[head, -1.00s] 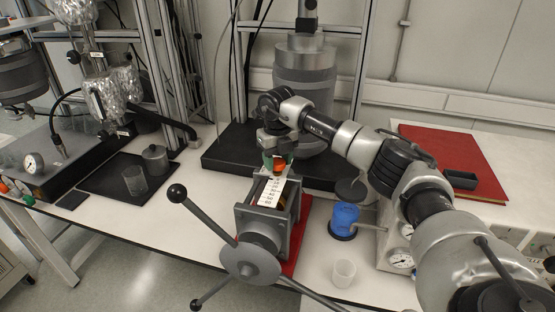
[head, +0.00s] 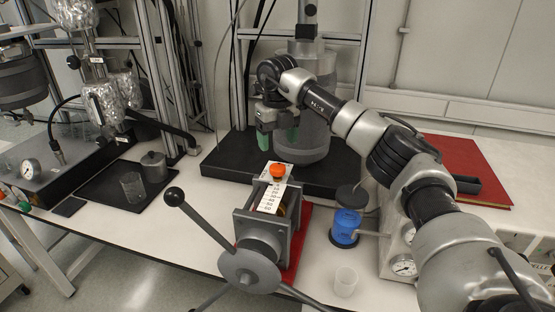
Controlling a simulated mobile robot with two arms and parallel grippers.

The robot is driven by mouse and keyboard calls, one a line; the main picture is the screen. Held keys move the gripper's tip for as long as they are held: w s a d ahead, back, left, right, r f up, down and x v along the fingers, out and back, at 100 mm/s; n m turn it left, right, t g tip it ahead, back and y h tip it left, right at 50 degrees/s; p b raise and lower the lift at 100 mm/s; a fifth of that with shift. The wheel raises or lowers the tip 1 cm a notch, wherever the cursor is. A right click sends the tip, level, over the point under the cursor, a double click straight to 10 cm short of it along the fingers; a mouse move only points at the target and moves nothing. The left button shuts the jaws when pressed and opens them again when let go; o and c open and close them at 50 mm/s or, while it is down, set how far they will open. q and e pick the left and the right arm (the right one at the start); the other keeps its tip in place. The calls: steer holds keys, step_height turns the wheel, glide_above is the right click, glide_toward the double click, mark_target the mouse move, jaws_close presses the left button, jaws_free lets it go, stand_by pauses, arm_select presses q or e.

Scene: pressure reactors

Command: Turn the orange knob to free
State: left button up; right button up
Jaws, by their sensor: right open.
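The orange knob (head: 279,170) sits on top of the grey press-like device (head: 262,228), at the far end of its white scale strip (head: 270,198). My right gripper (head: 277,136) has green fingertips set apart, open and empty. It hangs above and behind the knob in the picture, clear of it, in front of the grey reactor vessel. The knob is fully visible. Which way the knob is turned cannot be told. My left gripper is not in view.
The device's spoked wheel (head: 250,270) reaches toward the front. A blue-bodied item (head: 345,226) and a clear beaker (head: 346,281) stand to its right. A black base (head: 222,158) lies behind. A red folder (head: 470,165) lies at the right.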

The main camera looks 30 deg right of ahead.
step_height(320, 180, up, 3)
steer(key=shift+f, duration=0.1)
stand_by(0.6)
